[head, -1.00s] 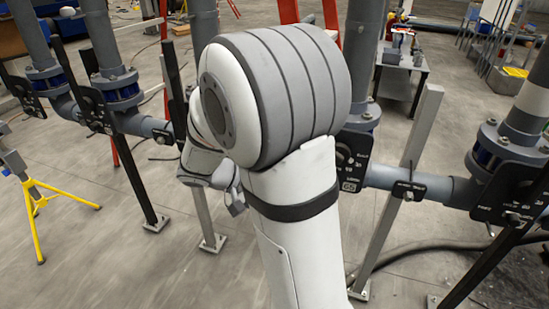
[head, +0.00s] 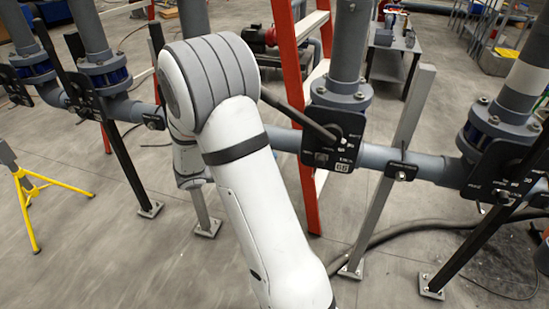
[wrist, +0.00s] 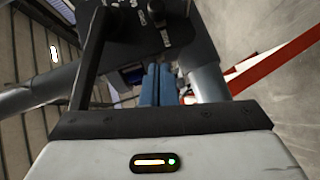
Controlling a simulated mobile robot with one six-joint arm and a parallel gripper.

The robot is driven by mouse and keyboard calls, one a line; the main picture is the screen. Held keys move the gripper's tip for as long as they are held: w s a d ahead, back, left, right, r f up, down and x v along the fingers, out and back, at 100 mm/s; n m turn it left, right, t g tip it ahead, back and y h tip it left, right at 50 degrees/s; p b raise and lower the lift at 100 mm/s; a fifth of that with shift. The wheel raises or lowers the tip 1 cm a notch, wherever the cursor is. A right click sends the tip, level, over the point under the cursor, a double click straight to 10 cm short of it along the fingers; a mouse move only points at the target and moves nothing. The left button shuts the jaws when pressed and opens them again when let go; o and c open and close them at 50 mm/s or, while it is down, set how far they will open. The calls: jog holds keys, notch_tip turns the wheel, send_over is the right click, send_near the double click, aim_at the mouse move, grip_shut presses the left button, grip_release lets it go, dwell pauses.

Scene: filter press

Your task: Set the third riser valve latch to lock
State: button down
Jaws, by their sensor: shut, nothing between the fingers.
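In the head view the middle riser pipe (head: 194,17) rises behind my arm, and my arm hides its valve. In the wrist view a black valve plate (wrist: 185,40) with pale markings and small metal fittings (wrist: 155,14) fills the top middle. A black lever (wrist: 90,50) runs down its left side. I cannot tell which fitting is the latch, how it is set, or which riser this plate belongs to. My gripper (wrist: 157,84) shows as two blue-grey fingers, shut and empty, just below the plate in the picture. I cannot tell whether they touch it. The head view hides them.
Another valve plate (head: 335,135) with a long dark lever stands right of my arm, and another (head: 500,170) at far right. Two more valves (head: 100,95) stand left. Steel posts (head: 400,160), a red ladder (head: 290,60) and a yellow tripod (head: 30,200) stand nearby.

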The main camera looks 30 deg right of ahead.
aim_at(319, 161)
jog(key=s+d+p, duration=0.1)
jog(key=d, duration=0.2)
jog(key=s+d+f+p, duration=0.1)
jog(key=d, duration=0.2)
jog(key=d+f+p, duration=0.1)
jog(key=d, duration=0.3)
jog(key=shift+s+p, duration=0.35)
jog(key=shift+s, duration=0.05)
jog(key=shift+s+d+f, duration=0.2)
jog(key=shift+s+f, duration=0.05)
jog(key=shift+s, duration=0.1)
jog(key=shift+f, duration=0.1)
jog(key=shift+s+d+f+b, duration=0.1)
jog(key=shift+s+d+b, duration=0.15)
jog(key=shift+b, duration=0.25)
jog(key=shift+s+d+b, duration=0.8)
jog(key=shift+s+b, duration=0.2)
jog(key=shift+b, duration=0.15)
jog(key=shift+r, duration=0.2)
